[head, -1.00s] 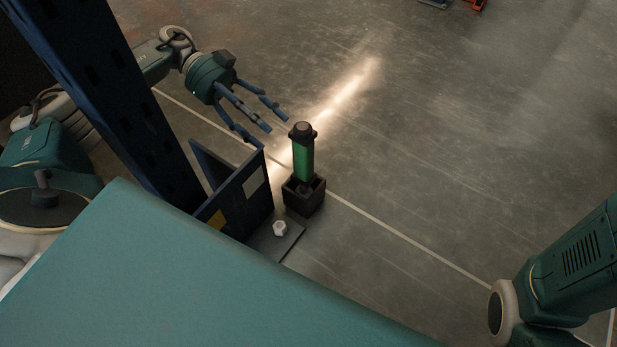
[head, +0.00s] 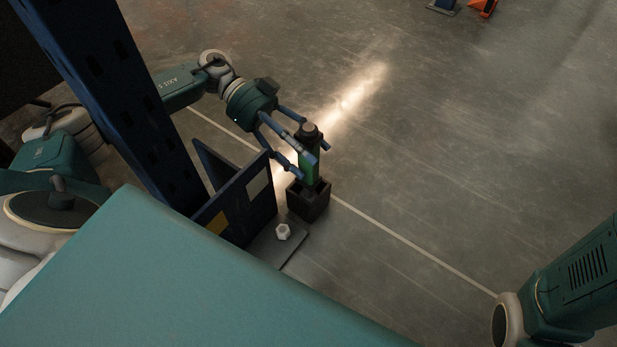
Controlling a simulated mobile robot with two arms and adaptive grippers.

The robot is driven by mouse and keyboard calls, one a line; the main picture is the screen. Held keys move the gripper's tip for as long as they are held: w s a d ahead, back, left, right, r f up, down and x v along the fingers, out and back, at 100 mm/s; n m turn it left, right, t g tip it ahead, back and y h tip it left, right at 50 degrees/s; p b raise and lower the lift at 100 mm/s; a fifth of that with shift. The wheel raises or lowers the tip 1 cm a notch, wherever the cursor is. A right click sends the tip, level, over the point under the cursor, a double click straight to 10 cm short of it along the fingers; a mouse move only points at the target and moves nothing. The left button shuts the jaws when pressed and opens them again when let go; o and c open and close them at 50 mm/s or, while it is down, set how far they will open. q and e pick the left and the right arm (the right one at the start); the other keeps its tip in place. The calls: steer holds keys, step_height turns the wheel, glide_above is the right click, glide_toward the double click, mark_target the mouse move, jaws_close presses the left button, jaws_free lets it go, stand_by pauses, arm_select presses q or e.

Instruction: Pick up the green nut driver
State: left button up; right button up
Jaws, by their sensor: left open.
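The green nut driver (head: 307,168) stands upright with its black-capped green handle up and its lower end in a small black square holder (head: 310,203). My left gripper (head: 311,161) is open, with its blue fingers on either side of the green handle. One finger passes in front of the handle and hides part of it. I cannot tell whether the fingers touch it. My right gripper is out of view; only part of my right arm shows at the lower right.
A dark blue angled bracket panel (head: 240,202) stands just left of the holder. A white hex nut (head: 283,231) lies on a dark plate (head: 292,250). A blue upright post (head: 130,95) rises at the left.

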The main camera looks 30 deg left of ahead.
arm_select(q)
jaws_close()
steer(key=shift+r, duration=0.15)
steer(key=shift+r, duration=0.15)
